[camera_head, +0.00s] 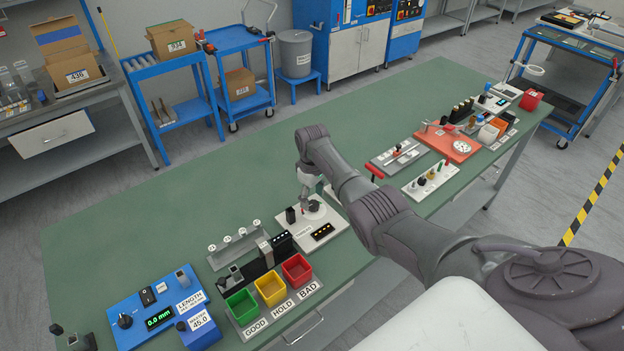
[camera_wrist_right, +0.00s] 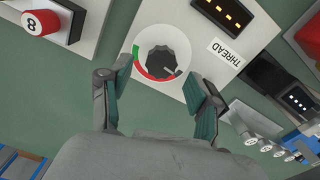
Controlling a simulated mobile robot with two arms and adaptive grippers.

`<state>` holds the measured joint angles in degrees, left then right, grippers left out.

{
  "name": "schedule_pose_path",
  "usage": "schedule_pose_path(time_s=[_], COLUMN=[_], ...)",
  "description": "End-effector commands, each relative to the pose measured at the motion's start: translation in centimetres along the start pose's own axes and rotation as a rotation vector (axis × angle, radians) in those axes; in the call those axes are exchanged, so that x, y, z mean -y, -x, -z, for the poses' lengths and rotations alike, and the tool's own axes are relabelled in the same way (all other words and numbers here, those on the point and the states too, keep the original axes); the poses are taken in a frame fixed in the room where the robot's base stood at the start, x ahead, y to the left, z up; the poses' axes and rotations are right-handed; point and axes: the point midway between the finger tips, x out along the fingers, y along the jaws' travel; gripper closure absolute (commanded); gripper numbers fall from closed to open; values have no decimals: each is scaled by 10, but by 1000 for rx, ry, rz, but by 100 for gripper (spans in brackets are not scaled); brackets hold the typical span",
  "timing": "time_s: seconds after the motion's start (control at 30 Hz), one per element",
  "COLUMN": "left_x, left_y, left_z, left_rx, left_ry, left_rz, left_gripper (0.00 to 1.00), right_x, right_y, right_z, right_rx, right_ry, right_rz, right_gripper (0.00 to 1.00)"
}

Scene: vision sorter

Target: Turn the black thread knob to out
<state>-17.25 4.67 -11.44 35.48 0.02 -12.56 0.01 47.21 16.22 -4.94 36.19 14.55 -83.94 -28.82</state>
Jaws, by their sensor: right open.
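The black thread knob (camera_wrist_right: 163,58) sits in a round white dial on a white plate labelled THREAD (camera_wrist_right: 225,53). A green and red arc runs around the dial's left and lower side, and a small grey mark shows at the knob's lower right. My right gripper (camera_wrist_right: 155,88) is open, its fingers apart on either side of the dial's near edge, and nothing is between them. In the head view my right gripper (camera_head: 311,199) is over the white plate (camera_head: 325,218) and partly hides the knob. My left gripper is not in view.
A black display (camera_wrist_right: 232,14) with yellow lights is on the plate. A red round part marked 8 (camera_wrist_right: 38,22) is at upper left. Green, yellow and red bins (camera_head: 270,287) stand left of the plate. The green table behind is clear.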

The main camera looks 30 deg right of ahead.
Motion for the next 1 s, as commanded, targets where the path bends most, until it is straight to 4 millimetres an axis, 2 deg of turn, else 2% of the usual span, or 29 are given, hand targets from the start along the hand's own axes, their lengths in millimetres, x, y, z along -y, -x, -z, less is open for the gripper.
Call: schedule_pose_path(time_s=[0.2,0.43,0.6,1.0], left_x=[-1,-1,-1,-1], left_y=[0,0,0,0], left_z=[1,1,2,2], left_rx=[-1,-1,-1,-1], left_ry=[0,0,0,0], left_rz=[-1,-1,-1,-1], left_gripper=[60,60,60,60], right_x=[-1,0,0,0], right_y=[49,87,98,99], right_z=[1,1,1,1], right_rx=[-6,-3,-2,-1], right_ry=[1,0,1,1], right_rz=[-3,-1,-1,0], right_gripper=[38,38,38,38])
